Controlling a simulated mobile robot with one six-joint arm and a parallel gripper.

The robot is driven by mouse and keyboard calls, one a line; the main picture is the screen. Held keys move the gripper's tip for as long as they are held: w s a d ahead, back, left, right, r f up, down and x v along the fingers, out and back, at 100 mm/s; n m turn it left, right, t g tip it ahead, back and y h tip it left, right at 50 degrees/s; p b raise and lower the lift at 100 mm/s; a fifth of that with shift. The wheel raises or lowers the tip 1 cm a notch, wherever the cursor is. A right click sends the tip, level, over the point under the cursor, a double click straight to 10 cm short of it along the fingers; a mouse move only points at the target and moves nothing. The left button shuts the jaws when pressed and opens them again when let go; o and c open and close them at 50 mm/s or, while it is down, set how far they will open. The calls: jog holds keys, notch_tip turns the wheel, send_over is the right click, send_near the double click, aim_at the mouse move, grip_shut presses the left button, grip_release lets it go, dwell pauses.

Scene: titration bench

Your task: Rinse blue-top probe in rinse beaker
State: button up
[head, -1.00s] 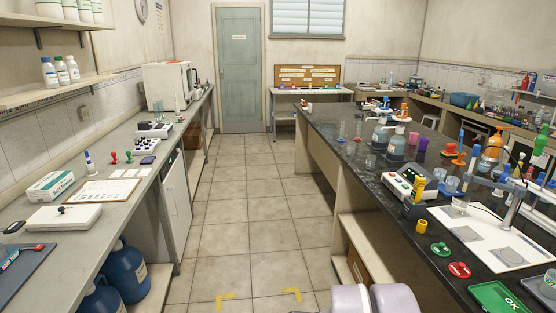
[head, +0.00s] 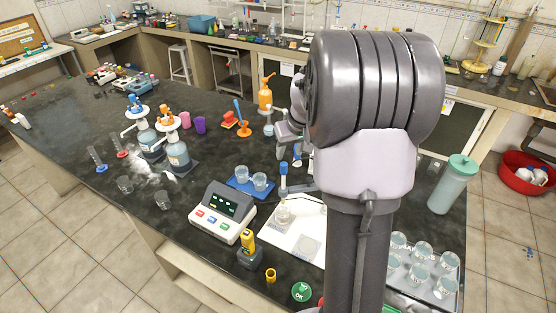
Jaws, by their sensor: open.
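A probe with a blue top (head: 283,169) stands upright over the white mat, its lower end at or in a small clear beaker (head: 284,215); I cannot tell whether it touches the beaker. Two more clear beakers, left (head: 241,174) and right (head: 260,181), stand on a blue tray just left of the probe. I cannot read which is the rinse beaker. My gripper (head: 297,161) shows small behind my arm, just above and right of the blue top, open and apparently empty. My arm hides part of the gripper and the bench right of the probe.
A titration meter (head: 223,212) with a display stands left of the white mat (head: 291,237). Two dispenser bottles (head: 177,153) stand further left. A tray of jars (head: 422,264) is at right.

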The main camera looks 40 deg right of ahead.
aim_at(284, 163)
jog(key=x, duration=0.8)
jog(key=shift+a+f+b, duration=0.2)
jog(key=shift+a+b, duration=0.15)
jog(key=shift+s, duration=0.1)
grip_shut()
jog(key=shift+r, duration=0.1)
dwell(0.6)
